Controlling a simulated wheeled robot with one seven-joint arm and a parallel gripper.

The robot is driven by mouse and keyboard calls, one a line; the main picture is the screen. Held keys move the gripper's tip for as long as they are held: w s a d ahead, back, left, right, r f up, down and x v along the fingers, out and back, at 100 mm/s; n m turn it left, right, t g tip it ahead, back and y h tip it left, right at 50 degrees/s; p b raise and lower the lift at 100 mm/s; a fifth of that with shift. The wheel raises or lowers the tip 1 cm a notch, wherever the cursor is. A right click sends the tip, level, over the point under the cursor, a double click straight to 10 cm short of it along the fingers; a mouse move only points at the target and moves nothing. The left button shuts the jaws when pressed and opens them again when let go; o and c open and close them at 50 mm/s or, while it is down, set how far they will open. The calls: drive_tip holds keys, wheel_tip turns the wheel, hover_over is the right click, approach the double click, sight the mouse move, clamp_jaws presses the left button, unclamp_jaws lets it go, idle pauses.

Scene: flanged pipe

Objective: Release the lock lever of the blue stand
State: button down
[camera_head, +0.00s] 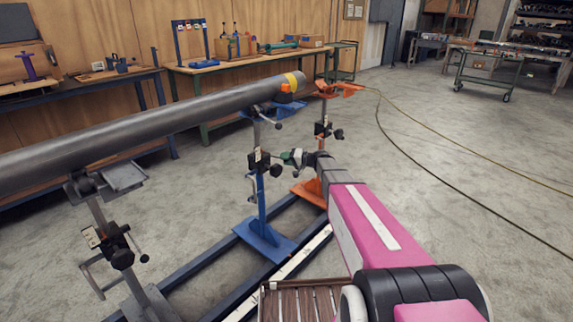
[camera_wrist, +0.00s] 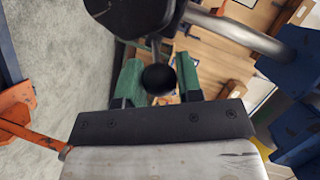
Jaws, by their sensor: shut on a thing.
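The blue stand (camera_head: 262,205) rises from the floor rails to a blue head under the far end of the grey pipe (camera_head: 160,112). A black clamp block sits midway up its column. My gripper (camera_head: 292,158) is just right of this block, with green fingers. In the wrist view the black ball knob (camera_wrist: 159,79) of the lock lever lies between my two green fingers, which are shut on it. A short stem runs from the knob toward the dark round part above. The rest of the lever is hard to make out in the head view.
An orange stand (camera_head: 324,130) stands close behind my gripper. A grey stand (camera_head: 116,250) holds the pipe at the left. A slatted crate (camera_head: 268,303) is at the bottom. Cables (camera_head: 430,148) cross the open floor at right.

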drive_tip(key=shift+w+a+r+m+g+h, duration=0.2)
drive_tip(key=shift+r+g+h, duration=0.2)
drive_tip(key=shift+r, duration=0.3)
drive_tip(key=shift+w+a+r+m+g+h, duration=0.15)
drive_tip(key=shift+r+g+h, duration=0.2)
drive_tip(key=shift+r, duration=0.3)
drive_tip(key=shift+w+a+r, duration=0.2)
drive_tip(key=shift+r, duration=0.55)
drive_tip(key=c, duration=0.8)
unclamp_jaws()
drive_tip(key=shift+a, duration=0.1)
drive_tip(key=v, duration=1)
drive_tip(key=shift+s+d, duration=0.25)
drive_tip(key=shift+d, duration=0.1)
